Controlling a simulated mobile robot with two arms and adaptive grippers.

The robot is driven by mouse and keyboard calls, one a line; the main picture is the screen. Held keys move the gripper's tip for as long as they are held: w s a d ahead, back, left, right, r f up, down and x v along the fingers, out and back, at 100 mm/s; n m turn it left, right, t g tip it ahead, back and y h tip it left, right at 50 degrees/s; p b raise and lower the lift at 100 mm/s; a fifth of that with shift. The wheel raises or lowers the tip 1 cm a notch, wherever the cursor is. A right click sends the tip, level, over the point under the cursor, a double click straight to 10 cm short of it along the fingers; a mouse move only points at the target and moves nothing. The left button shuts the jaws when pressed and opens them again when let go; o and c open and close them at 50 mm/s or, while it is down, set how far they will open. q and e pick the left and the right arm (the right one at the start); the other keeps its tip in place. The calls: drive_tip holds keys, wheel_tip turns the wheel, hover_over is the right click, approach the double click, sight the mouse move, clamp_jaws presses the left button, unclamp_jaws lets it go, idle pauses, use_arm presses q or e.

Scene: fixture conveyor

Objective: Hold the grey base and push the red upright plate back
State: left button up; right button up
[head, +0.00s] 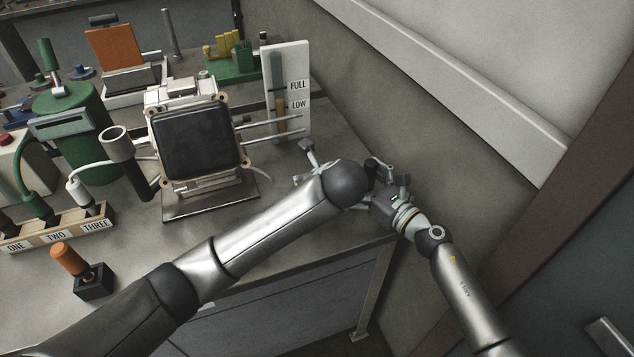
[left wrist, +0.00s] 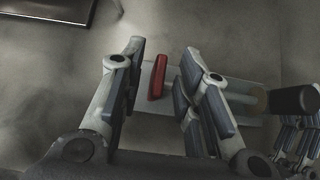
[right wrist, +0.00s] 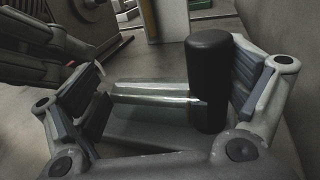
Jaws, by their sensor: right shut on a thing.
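The grey base (right wrist: 150,125) lies between the fingers of my right gripper (right wrist: 165,95) in the right wrist view. A black upright post (right wrist: 208,85) stands on its right end, beside the right finger. My right gripper (head: 376,176) is shut on the base. The red upright plate (left wrist: 158,77) stands on the base in the left wrist view. My left gripper (left wrist: 158,85) is open, with one finger on each side of the red plate and gaps visible. In the head view, my left arm hides the red plate and most of the base.
A black-faced device (head: 197,140) on a metal plate stands left of the grippers. A FULL/LOW gauge board (head: 288,92) stands behind them. A wall rises at right, and the bench's front edge is close by. Bare bench shows left of the left gripper.

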drive_tip(key=shift+f, duration=0.2)
use_arm(q)
drive_tip(key=v, duration=0.7)
drive_tip(key=shift+s+r, duration=0.1)
use_arm(e)
drive_tip(key=o, duration=0.9)
drive_tip(key=shift+o, duration=0.2)
drive_tip(key=shift+r, duration=0.1)
drive_tip(key=v, duration=1.2)
